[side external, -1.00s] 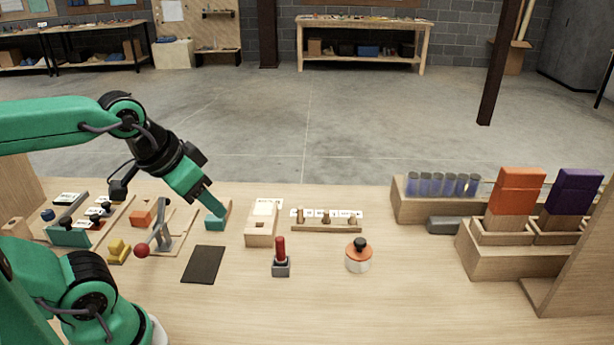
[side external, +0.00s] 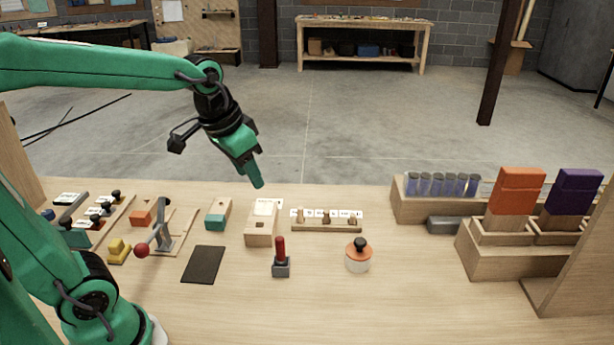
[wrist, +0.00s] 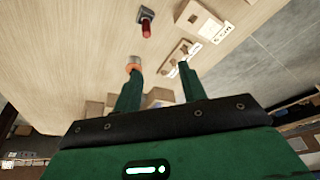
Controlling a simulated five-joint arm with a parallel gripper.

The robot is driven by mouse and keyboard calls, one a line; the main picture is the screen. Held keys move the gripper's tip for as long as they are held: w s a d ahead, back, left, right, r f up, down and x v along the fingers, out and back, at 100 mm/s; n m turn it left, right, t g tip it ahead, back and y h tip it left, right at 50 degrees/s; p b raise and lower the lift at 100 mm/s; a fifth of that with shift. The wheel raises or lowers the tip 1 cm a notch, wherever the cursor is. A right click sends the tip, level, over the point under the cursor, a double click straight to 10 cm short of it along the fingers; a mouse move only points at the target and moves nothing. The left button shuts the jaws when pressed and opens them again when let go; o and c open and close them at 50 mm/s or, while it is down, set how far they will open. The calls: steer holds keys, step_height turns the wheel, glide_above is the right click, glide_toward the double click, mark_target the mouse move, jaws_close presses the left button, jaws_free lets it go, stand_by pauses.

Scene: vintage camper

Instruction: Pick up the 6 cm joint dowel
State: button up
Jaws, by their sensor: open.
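A low wooden rack (side external: 340,228) stands right of the bench's middle with short wooden dowels in it: a left one (side external: 300,215), a middle one (side external: 326,216) and a right one (side external: 352,219). White labels behind them are too small to read, so I cannot tell which dowel is 6 cm. The rack also shows in the wrist view (wrist: 172,62), ahead of the fingertips. My gripper (side external: 258,186) is raised above the bench, up and left of the rack. In the wrist view its fingers (wrist: 160,82) are apart with nothing held between them.
A pale wooden block with a white card (side external: 261,228) stands left of the rack. A red-handled stamp (side external: 281,260) and an orange-rimmed jar (side external: 358,257) stand in front. A teal-fronted block (side external: 217,214) and a lever (side external: 160,232) are left. Blue tubes (side external: 440,186) stand right.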

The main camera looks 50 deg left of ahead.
steer(key=w+a+f+g, duration=0.25)
steer(key=w+f, duration=0.25)
steer(key=w, duration=0.6)
steer(key=m+g, duration=0.1)
glide_above(300, 208)
step_height(300, 208, down, 10)
steer(key=shift+s+r, duration=0.1)
steer(key=shift+s, duration=0.05)
steer(key=shift+f, duration=0.3)
steer(key=shift+f, duration=1.3)
steer(key=shift+f, duration=0.1)
steer(key=shift+w+f, duration=0.2)
steer(key=shift+f, duration=2.25)
steer(key=shift+c, duration=0.3)
jaws_close()
